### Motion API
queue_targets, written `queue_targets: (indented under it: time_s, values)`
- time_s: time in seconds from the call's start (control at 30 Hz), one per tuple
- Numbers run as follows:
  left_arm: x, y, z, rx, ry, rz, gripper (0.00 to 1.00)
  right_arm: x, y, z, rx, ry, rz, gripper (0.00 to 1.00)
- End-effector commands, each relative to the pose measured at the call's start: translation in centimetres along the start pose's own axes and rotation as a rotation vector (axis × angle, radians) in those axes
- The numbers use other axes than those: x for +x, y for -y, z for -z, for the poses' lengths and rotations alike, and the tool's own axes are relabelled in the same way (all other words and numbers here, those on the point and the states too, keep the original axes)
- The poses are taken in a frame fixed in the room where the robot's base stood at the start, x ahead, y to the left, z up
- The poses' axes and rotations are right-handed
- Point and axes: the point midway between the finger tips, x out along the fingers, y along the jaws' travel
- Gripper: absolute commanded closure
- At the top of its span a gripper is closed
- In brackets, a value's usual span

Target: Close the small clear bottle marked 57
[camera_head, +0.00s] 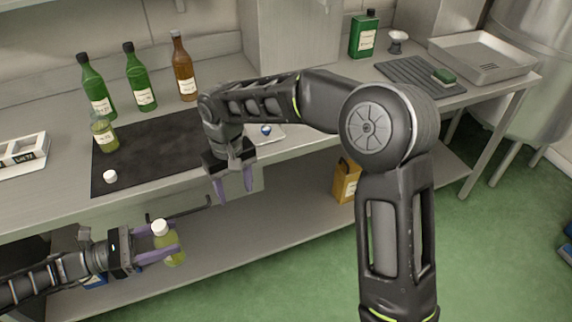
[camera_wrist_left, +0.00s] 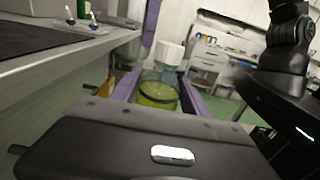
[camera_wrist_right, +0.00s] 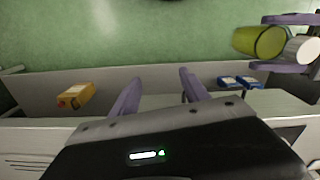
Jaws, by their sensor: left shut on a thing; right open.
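My left gripper (camera_head: 160,250) is shut on a small clear bottle (camera_head: 176,258) with yellow-green liquid, held in front of the bench edge. A white cap (camera_head: 160,228) sits at its mouth; whether it is tight cannot be told. The bottle (camera_wrist_left: 157,95) and its cap (camera_wrist_left: 170,53) also show in the left wrist view. No number is readable on it. A second small clear bottle (camera_head: 104,137) stands on the dark mat, its label unreadable. A loose white cap (camera_head: 110,176) lies near it. My right gripper (camera_head: 235,186) is open and empty, pointing down, right of the held bottle.
Two green bottles (camera_head: 97,92) (camera_head: 140,80) and a brown bottle (camera_head: 183,70) stand behind the dark mat (camera_head: 160,150). A white labelled rack (camera_head: 22,155) is at left. A yellow container (camera_head: 346,180) stands on the lower shelf. The bench's front edge runs close to both grippers.

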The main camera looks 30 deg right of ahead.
Motion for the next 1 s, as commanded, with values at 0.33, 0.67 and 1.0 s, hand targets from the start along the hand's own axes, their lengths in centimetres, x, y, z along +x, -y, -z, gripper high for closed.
queue_targets:
  time_s: [0.33,0.67,1.0]
  values:
    - [0.0,0.0,-0.1,0.001,0.002,0.001,1.0,0.0,-6.3,-1.4,0.211,-0.004,-0.002,0.46]
    - [0.0,0.0,-0.1,0.001,0.002,0.001,1.0,-4.3,-9.9,-3.9,0.698,-0.004,-0.007,0.46]
    - [0.0,0.0,-0.1,0.001,0.002,0.0,1.0,-5.9,-11.2,-5.2,0.902,-0.002,-0.01,0.46]
